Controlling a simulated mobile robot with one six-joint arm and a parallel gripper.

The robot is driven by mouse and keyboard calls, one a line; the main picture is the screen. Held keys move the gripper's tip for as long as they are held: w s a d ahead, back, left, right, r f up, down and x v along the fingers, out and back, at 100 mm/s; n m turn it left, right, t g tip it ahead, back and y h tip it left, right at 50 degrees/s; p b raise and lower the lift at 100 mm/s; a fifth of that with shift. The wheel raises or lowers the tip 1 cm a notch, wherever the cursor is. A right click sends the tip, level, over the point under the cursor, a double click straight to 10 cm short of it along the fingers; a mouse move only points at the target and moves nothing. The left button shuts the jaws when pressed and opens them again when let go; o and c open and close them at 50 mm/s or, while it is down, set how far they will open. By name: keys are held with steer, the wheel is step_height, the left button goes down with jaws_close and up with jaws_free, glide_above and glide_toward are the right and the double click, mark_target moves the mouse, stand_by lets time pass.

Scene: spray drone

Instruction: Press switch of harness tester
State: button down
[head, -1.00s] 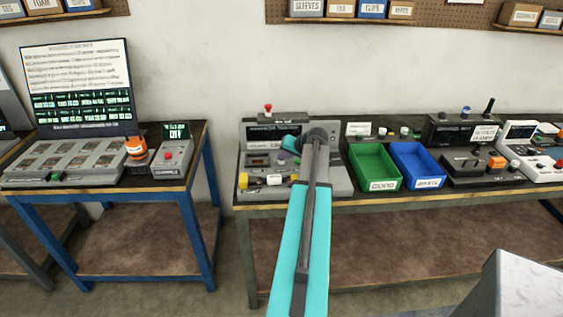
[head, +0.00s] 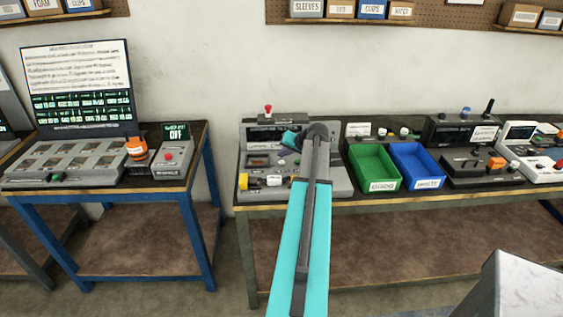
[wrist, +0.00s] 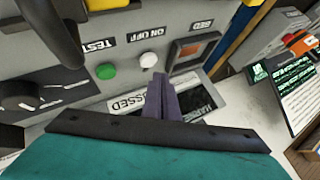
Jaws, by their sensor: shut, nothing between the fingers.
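The harness tester (head: 257,162) is the grey panelled unit at the left end of the right bench. In the wrist view its panel (wrist: 70,62) appears upside down. It has a green button (wrist: 106,71) by the TEST label, a white button (wrist: 148,60) by the ON OFF label, and a framed orange-red rocker (wrist: 193,48). My gripper (wrist: 161,80) is shut and empty. Its dark fingertips appear just below the white button in the picture; I cannot tell whether they touch the panel. In the head view my arm hides part of the tester.
A green bin (head: 374,168) and a blue bin (head: 417,166) stand right of the tester. A yellow plug (head: 243,182) lies at its front left. A blue-framed bench (head: 110,197) with a screen (head: 78,85) stands at the left.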

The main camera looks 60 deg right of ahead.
mark_target(283, 163)
steer(key=shift+r+p, duration=0.8)
steer(key=shift+r, duration=1.8)
